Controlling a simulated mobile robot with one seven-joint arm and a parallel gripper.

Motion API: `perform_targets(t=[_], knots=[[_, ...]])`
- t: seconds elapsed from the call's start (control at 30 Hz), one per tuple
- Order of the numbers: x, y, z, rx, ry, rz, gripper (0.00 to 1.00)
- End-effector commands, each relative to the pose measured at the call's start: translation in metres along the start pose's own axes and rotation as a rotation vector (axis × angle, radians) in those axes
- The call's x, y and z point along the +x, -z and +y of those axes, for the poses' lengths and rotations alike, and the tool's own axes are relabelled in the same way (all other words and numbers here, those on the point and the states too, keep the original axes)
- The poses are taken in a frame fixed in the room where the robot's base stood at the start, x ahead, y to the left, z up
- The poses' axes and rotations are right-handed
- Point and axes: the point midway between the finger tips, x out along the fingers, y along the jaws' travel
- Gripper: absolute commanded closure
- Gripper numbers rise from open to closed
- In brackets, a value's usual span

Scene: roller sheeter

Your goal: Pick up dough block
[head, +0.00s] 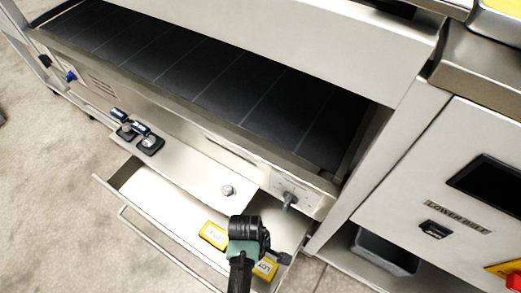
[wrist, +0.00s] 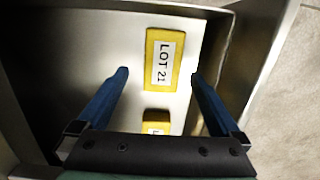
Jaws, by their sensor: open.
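Two yellow blocks, which I take to be the dough blocks, lie in an open metal drawer. In the wrist view, one yellow block (wrist: 151,72) has a white "LOT 21" label and lies ahead between my fingertips. A second yellow block (wrist: 156,115) is nearer my palm and partly hidden by it. In the head view, one block (head: 212,234) lies left of my wrist, and the other (head: 266,268) is partly covered by it. My gripper (wrist: 159,75) is open above the drawer, its dark blue fingers apart, holding nothing.
The drawer's front rail (head: 150,238) and side walls surround the blocks. Above it are a control panel with a knob (head: 289,199) and the dark belt (head: 215,75). A grey bin (head: 385,252) stands in the opening at right. Floor is clear at left.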

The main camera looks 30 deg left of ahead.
Motion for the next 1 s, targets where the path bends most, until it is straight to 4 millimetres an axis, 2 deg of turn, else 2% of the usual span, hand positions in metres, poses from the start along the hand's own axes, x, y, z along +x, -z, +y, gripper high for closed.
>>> perform_targets(t=[0.27,0.53,0.8,0.87,1.0], knots=[[0.019,-0.001,-0.001,0.001,0.0,0.0,0.0],[0.058,-0.002,-0.005,0.001,0.001,0.0,0.0],[0.059,-0.002,-0.005,0.001,-0.001,0.001,0.0],[0.059,-0.002,-0.005,0.001,-0.001,0.001,0.09],[0.059,-0.002,-0.005,0.001,-0.001,0.001,0.34]])
